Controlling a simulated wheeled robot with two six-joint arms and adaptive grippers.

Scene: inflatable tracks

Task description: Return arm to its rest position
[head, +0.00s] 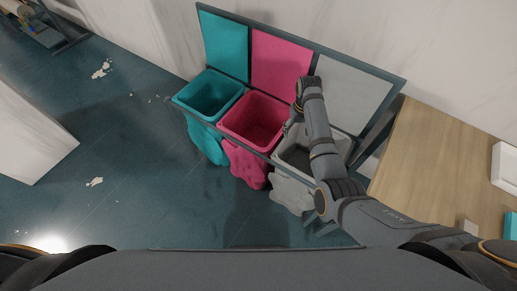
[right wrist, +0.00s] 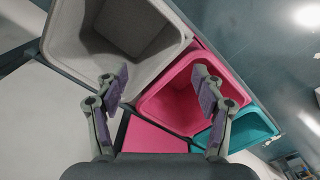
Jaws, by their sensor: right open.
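My right arm reaches in from the right in the head view, over the grey bin (head: 290,192). My right gripper (head: 291,127) hangs near the edge between the pink bin (head: 246,166) and the grey bin, partly hidden by its own wrist. In the right wrist view the right gripper (right wrist: 160,88) has its fingers spread apart with nothing between them. Beyond the fingers are the grey bin (right wrist: 72,42), the pink bin (right wrist: 165,108) and the teal bin (right wrist: 245,124). My left gripper does not show.
The teal bin (head: 206,147) stands left of the pink one in a dark frame, with raised teal, pink and grey panels behind. A wooden table (head: 425,150) stands right of the bins. White scraps (head: 101,71) lie on the floor, which is mostly clear at left.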

